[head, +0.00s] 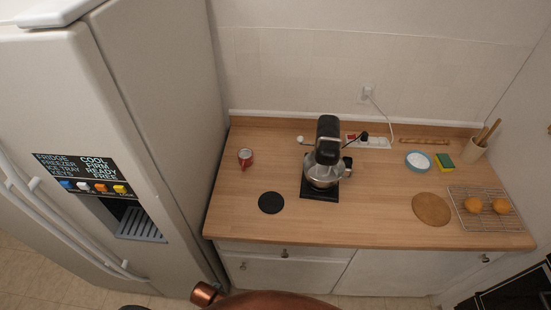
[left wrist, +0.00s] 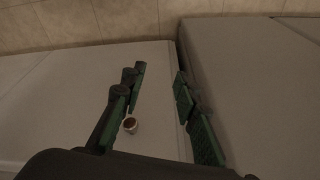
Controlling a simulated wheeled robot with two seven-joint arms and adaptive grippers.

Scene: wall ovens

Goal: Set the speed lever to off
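The black stand mixer (head: 328,132) stands at the back middle of the wooden counter, with a steel bowl (head: 321,178) under its head. A small light knob (head: 300,139) sticks out at the mixer's left side; it looks like the end of the speed lever, but its setting is too small to read. My left gripper (left wrist: 157,82) shows only in the left wrist view. Its two green-padded fingers are apart with nothing held between them, and the mixer is not in that view. My right gripper is in neither view.
A fridge (head: 165,110) stands left of the counter (head: 380,210). A red cup (head: 245,158), black disc (head: 271,202), white-filled bowl (head: 418,160), sponge (head: 445,161), round board (head: 431,208) and wire rack (head: 478,222) lie around the mixer.

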